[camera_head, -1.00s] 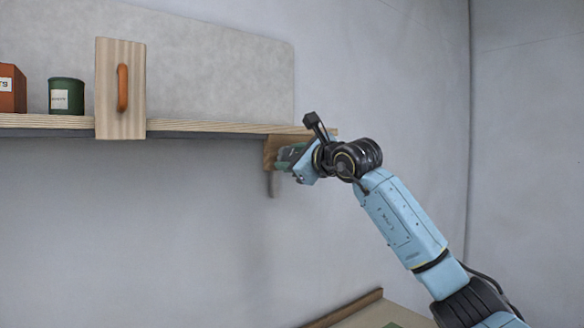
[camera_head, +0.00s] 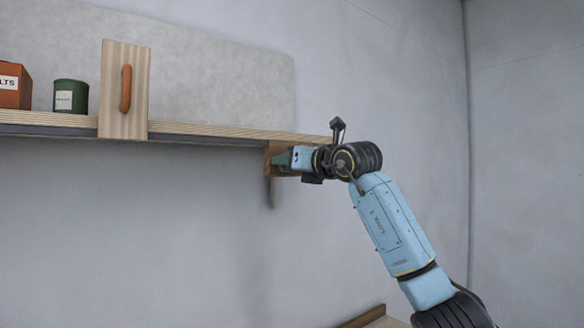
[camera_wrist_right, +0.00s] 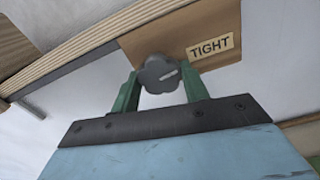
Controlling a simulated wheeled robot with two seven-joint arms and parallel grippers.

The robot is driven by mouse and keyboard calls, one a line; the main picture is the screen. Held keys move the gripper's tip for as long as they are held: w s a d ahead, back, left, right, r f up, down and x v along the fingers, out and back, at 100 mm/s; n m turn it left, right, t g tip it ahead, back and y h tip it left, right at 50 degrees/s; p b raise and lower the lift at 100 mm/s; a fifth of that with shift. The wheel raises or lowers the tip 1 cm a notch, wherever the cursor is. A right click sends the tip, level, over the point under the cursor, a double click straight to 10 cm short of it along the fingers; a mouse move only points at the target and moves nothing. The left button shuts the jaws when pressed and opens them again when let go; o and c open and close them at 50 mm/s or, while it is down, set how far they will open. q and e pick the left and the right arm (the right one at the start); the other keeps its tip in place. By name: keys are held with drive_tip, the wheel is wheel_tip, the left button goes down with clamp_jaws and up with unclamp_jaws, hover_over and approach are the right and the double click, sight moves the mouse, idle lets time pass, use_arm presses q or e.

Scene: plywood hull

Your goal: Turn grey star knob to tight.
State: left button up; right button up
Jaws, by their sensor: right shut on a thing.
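The grey star knob (camera_wrist_right: 160,74) sits on a brown wooden block (camera_wrist_right: 208,28) below the shelf. A label reading "TIGHT" (camera_wrist_right: 210,46) is on that block, to the right of the knob in the right wrist view. A pale mark on the knob points right, toward the label. My right gripper (camera_wrist_right: 160,88) has its green fingers on both sides of the knob and is shut on it. In the head view the right gripper (camera_head: 282,160) reaches the block (camera_head: 268,150) and hides the knob. My left gripper is not in view.
The shelf (camera_head: 220,131) runs above the block. The wall below is bare. A wooden edge (camera_head: 362,317) shows at the bottom.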

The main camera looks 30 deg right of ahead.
drive_tip(key=shift+m, duration=0.8)
drive_tip(key=o, duration=0.5)
drive_tip(key=shift+o, duration=0.5)
drive_tip(key=shift+w, duration=0.1)
